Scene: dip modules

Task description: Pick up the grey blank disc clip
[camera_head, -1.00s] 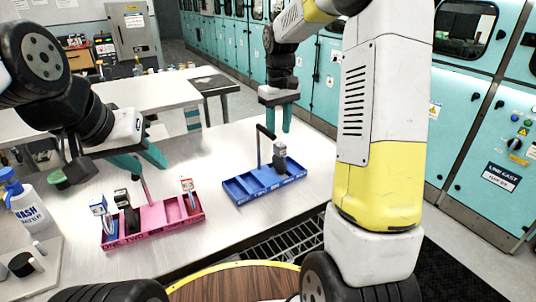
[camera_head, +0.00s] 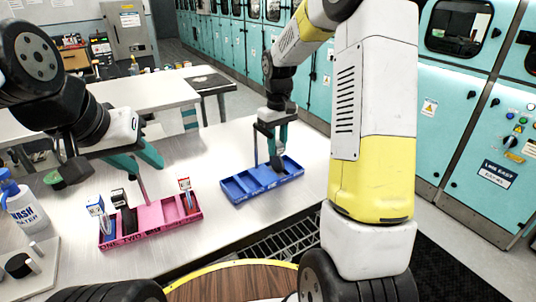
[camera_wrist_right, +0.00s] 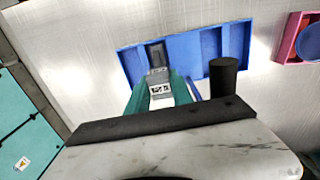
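The grey blank disc clip (camera_wrist_right: 157,62) is a dark grey piece with a paler block and a printed code label. The fingers look apart; contact with the clip is not clear. In the head view, my right gripper (camera_head: 272,148) partly hides the clip. My left gripper (camera_head: 145,160) is open and empty above the table, behind the pink tray.
A pink tray (camera_head: 160,232) with several upright clips stands left of the blue tray. A dark post (camera_head: 256,148) rises at the blue tray; a black cylinder (camera_wrist_right: 223,75) shows beside my right fingers. A wash bottle (camera_head: 24,208) stands at the left.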

